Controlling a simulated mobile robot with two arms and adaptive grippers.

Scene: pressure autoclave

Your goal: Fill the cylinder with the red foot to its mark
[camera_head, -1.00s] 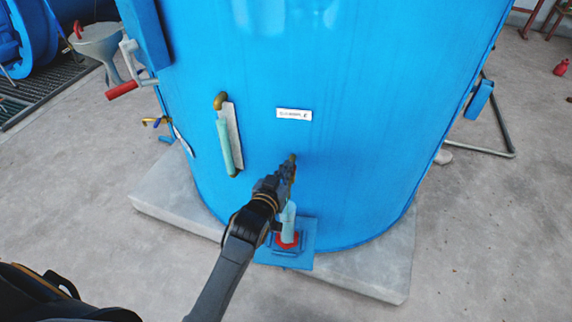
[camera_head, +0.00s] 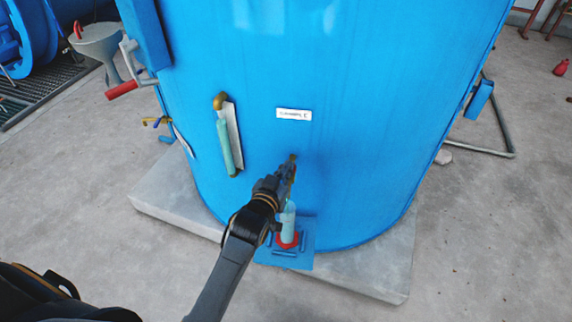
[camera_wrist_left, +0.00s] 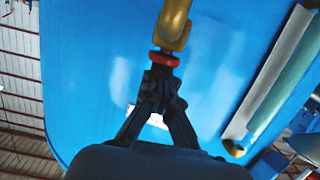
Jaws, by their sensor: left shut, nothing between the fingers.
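The cylinder (camera_head: 288,222) with the red foot (camera_head: 287,241) stands upright on a small blue shelf (camera_head: 292,264) at the base of the big blue vessel. It is pale and translucent; my gripper hides part of its top, and I cannot make out its mark or liquid level. My left gripper (camera_head: 288,170) is shut and empty above the cylinder, close to the vessel wall. A brass tap (camera_wrist_left: 173,25) with a red ring (camera_wrist_left: 164,58) is just beyond the fingertips in the left wrist view, where the gripper (camera_wrist_left: 162,80) also shows. I cannot tell whether they touch. My right gripper is out of view.
The blue vessel (camera_head: 350,130) fills the middle and stands on a concrete plinth (camera_head: 375,272). A sight tube (camera_head: 225,145) with brass fittings is on the vessel left of my gripper.

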